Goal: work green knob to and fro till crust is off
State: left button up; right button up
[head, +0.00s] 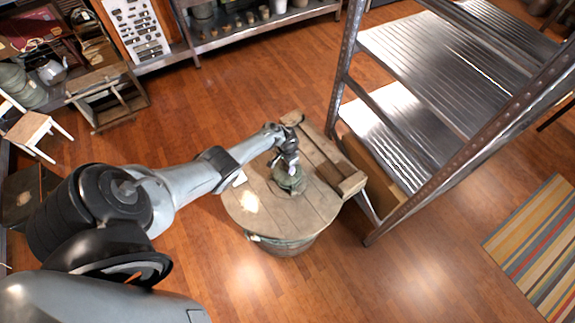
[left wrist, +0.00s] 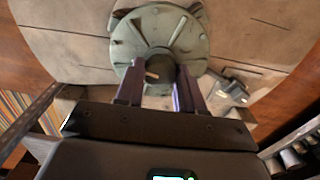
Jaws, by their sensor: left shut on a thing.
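The green knob (head: 291,183) stands on the round wooden top (head: 307,213) of a barrel-like table. In the left wrist view the knob (left wrist: 128,48) is a worn grey-green disc with ribs and a dark round middle. My left gripper (head: 290,164) comes down on it from above. In the left wrist view its two fingers (left wrist: 160,88) lie on either side of the dark middle, shut on the knob. The fingers and the middle's shadow hide where they touch. I cannot make out any crust clearly. My right gripper is in neither view.
Open floor (head: 400,270) lies in front, with a striped rug (head: 535,245) at right.

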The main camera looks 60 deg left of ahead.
pick_arm(q)
jog(key=m, duration=0.4)
jog(key=shift+a+m+b, duration=0.1)
jog(key=shift+m+b, duration=0.8)
jog(key=shift+m, duration=1.7)
jog(key=o, duration=1)
jog(key=shift+o, duration=0.2)
notch_tip(320, 180, up, 11)
jog(key=p, duration=0.4)
